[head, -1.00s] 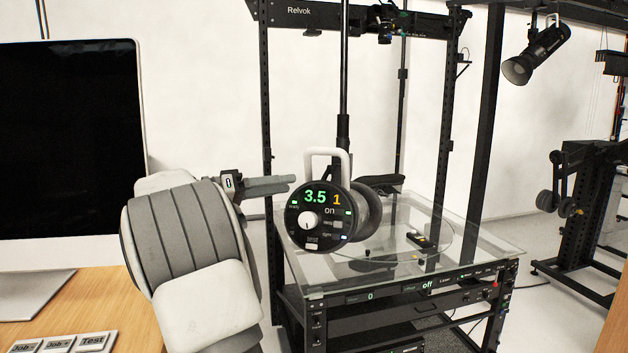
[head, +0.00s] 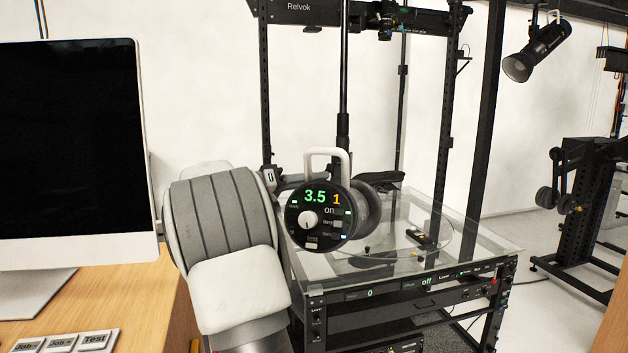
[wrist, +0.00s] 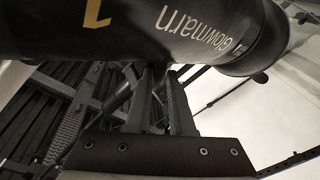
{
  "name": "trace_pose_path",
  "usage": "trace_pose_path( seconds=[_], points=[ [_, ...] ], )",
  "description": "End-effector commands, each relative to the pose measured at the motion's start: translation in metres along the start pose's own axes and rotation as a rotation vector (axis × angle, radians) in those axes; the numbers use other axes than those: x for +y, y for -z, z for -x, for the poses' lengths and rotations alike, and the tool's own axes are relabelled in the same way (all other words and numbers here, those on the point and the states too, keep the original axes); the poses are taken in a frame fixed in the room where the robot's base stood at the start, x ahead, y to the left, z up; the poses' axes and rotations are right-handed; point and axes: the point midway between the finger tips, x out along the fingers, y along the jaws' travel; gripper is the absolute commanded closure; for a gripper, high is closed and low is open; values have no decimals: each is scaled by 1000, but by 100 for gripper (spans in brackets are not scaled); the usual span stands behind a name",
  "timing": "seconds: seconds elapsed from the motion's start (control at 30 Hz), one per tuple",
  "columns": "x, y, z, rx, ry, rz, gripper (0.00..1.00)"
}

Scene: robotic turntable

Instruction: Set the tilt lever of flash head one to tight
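Flash head one (head: 320,232) hangs in the middle of the head view from a black pole. Its round black panel faces me, shows "3.5", "1" and "on", and has a white handle on top. In the wrist view the black barrel of the flash head (wrist: 130,30), marked "1", fills the top. My gripper (wrist: 163,75) points at the barrel's side from below. Its two fingers look close together with a narrow gap; the tips end at the barrel's edge. I cannot tell whether anything is between them. The tilt lever is not clearly seen. In the head view my gripper's fingertips are hidden behind the flash head.
A glass-topped turntable stand (head: 470,245) stands below and behind the flash head, within a black frame (head: 268,90). A monitor (head: 75,140) and labelled keys (head: 60,343) stand on the wooden desk at left. Another lamp (head: 535,50) hangs at upper right.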

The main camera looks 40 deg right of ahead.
Motion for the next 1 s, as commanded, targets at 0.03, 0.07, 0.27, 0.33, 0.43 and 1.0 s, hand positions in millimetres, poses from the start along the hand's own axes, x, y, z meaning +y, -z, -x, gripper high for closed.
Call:
trace_pose_path(
  seconds=[0.03, 0.07, 0.27, 0.33, 0.43, 1.0],
  points=[
    [0, 0, 0, 0, 0, 0, 90],
    [0, 0, 0, 0, 0, 0, 96],
    [0, 0, 0, 0, 0, 0, 100],
    [0, 0, 0, 0, 0, 0, 100],
    [0, 0, 0, 0, 0, 0, 100],
    [0, 0, 0, 0, 0, 0, 100]
  ],
)
